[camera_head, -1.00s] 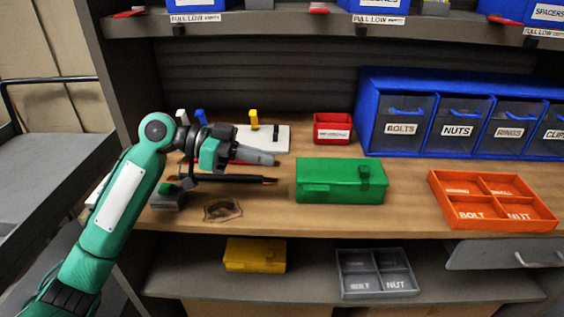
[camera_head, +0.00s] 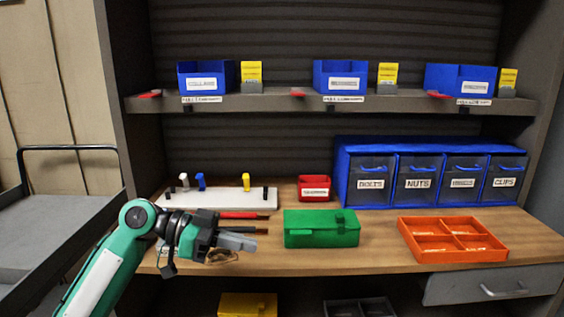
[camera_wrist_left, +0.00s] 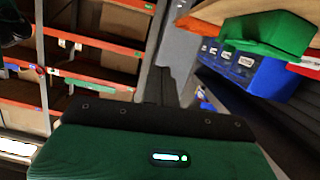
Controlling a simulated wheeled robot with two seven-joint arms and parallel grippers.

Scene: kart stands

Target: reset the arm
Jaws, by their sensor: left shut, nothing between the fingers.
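My left arm comes in from the lower left in the head view. Its gripper (camera_head: 240,241) is shut and empty, over the left front part of the workbench, left of the green box (camera_head: 321,231). A red-handled tool and a dark tool lie just behind the gripper, partly hidden by it. In the left wrist view, my gripper's dark fingers (camera_wrist_left: 166,86) point away from the camera, and the green box (camera_wrist_left: 268,35) shows tilted at the upper right. My right gripper is not in view.
An orange divided tray (camera_head: 452,241), a blue drawer unit (camera_head: 430,150), a red bin (camera_head: 314,187) and a white board with pegs (camera_head: 217,199) stand on the bench. Blue bins (camera_head: 340,76) line the shelf above. A grey cart (camera_head: 60,215) stands at left.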

